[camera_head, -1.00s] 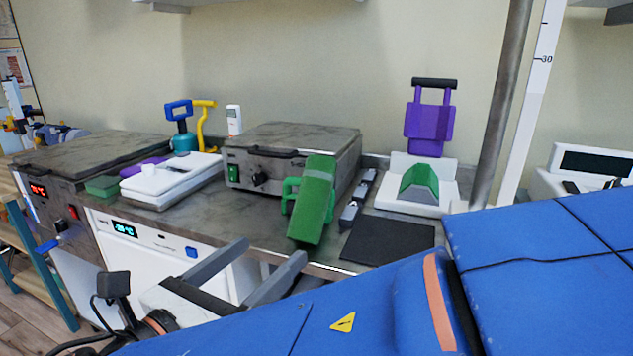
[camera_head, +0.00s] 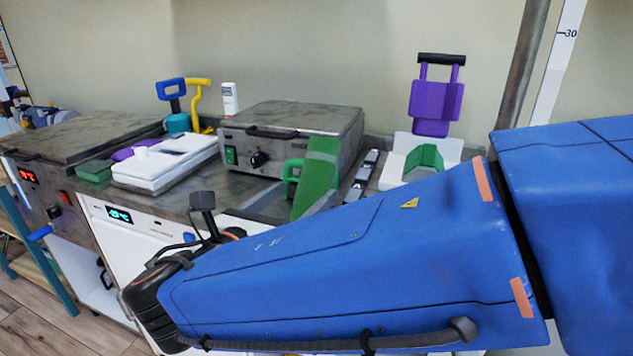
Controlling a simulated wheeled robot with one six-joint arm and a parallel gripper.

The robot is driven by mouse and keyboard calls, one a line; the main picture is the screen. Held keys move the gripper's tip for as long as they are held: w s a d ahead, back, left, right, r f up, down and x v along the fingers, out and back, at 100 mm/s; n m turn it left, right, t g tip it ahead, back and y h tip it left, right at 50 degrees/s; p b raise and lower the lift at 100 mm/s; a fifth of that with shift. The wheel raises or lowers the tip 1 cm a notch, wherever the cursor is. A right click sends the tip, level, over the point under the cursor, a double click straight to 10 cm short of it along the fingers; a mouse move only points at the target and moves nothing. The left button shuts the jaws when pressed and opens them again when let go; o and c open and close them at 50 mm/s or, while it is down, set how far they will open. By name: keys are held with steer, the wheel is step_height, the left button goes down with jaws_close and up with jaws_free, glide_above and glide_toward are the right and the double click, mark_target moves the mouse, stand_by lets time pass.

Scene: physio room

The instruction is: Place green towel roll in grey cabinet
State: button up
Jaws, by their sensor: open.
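A tall green block (camera_head: 316,175) with a green loop handle at its left leans on the counter before a grey metal box (camera_head: 300,119); it may be the green towel roll. The box has a lid handle, green switch and black knob, and its lid is shut. A larger grey unit (camera_head: 68,143) with a red display stands at the left. I cannot tell which is the grey cabinet. My gripper (camera_head: 300,194) is open, its grey fingers showing on either side of the green block's lower part. My blue arm hides the rest of the gripper and any contact.
A white stand (camera_head: 395,160) holds another green piece (camera_head: 426,157), near a purple piece (camera_head: 435,103). A white case (camera_head: 165,163) and a small green box (camera_head: 95,171) lie at the left. A metal pole (camera_head: 524,65) rises behind my arm.

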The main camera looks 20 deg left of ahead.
mark_target(314, 181)
steer(key=shift+x, duration=2.9)
steer(key=shift+a+r, duration=0.1)
steer(key=shift+a, duration=0.05)
steer(key=c, duration=1.3)
steer(key=shift+r, duration=0.15)
